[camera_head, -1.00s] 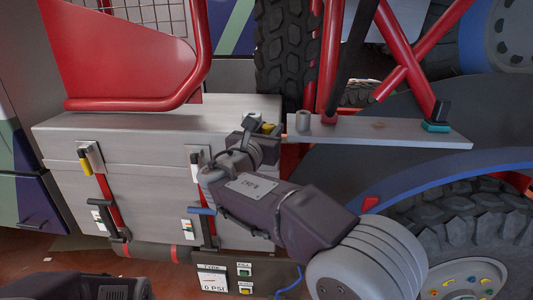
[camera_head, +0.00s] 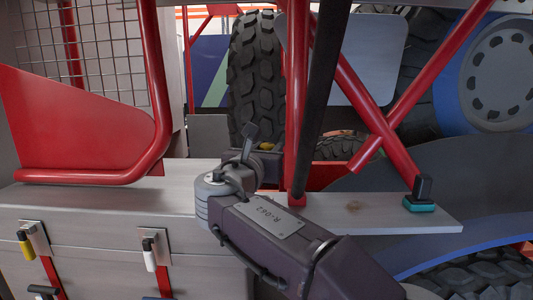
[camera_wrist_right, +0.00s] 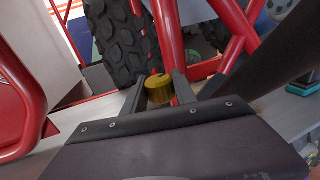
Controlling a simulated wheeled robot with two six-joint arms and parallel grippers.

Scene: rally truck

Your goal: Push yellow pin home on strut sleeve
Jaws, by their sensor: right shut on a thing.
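The yellow pin (camera_wrist_right: 159,90) shows in the right wrist view as a round yellow-gold cap between my two fingers. In the head view only a small yellow bit of the pin (camera_head: 267,146) shows above my right gripper (camera_head: 264,158). My right gripper (camera_wrist_right: 160,92) is shut on it, in front of red strut tubes. A red strut (camera_head: 299,110) rises just right of the gripper in the head view, and the red tube (camera_wrist_right: 163,35) stands behind the pin in the wrist view. I cannot make out the sleeve or how deep the pin sits. My left gripper is out of view.
A pale metal shelf (camera_head: 370,214) runs right, with a black and teal piece (camera_head: 421,196) near its end. Metal boxes (camera_head: 110,235) with latches fill the lower left. A black tyre (camera_head: 256,75), red cross tubes (camera_head: 425,75) and a dark tube (camera_head: 323,100) crowd the space behind.

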